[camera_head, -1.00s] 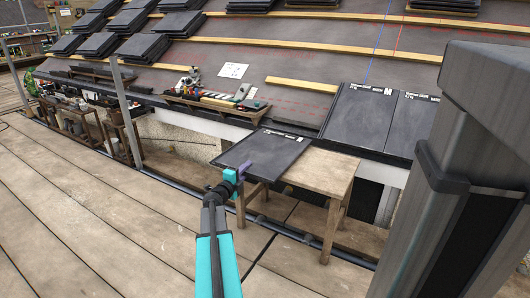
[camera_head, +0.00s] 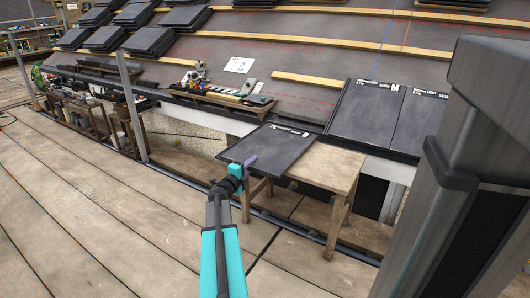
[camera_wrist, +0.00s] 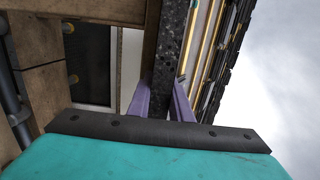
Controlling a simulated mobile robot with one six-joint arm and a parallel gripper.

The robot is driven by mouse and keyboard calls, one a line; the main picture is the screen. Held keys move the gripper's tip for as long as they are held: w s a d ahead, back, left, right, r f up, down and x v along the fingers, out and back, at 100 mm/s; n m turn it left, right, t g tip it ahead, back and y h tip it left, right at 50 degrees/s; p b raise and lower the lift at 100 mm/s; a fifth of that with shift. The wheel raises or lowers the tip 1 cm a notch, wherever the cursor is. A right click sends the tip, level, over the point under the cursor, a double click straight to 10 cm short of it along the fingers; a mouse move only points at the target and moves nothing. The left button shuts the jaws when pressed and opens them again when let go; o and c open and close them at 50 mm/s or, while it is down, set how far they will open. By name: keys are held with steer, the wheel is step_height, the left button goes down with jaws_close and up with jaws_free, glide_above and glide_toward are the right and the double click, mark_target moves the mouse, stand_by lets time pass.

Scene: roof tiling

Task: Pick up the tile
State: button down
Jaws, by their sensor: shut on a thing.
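The tile (camera_head: 268,146) is a flat dark grey slab with white print along its far edge. It lies over the left part of a small wooden table (camera_head: 334,165) and juts out past it to the left. My gripper (camera_head: 250,161) is shut on the tile's near edge with its purple fingers. In the wrist view the tile (camera_wrist: 174,40) shows edge-on as a dark speckled strip between the fingers (camera_wrist: 165,95). I cannot tell whether the tile rests on the table or is slightly above it.
Two similar tiles (camera_head: 366,110) lie on the roof's lower edge at right. A tray of tools (camera_head: 220,97) sits behind the tile. Tile stacks (camera_head: 152,39) and wooden battens (camera_head: 310,81) are on the roof. A grey pole (camera_head: 132,105) stands at left. The plank floor (camera_head: 95,210) is largely clear.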

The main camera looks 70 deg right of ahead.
steer(key=shift+r, duration=0.15)
step_height(320, 180, up, 28)
steer(key=p, duration=1.3)
steer(key=c, duration=2.4)
jaws_free()
jaws_close()
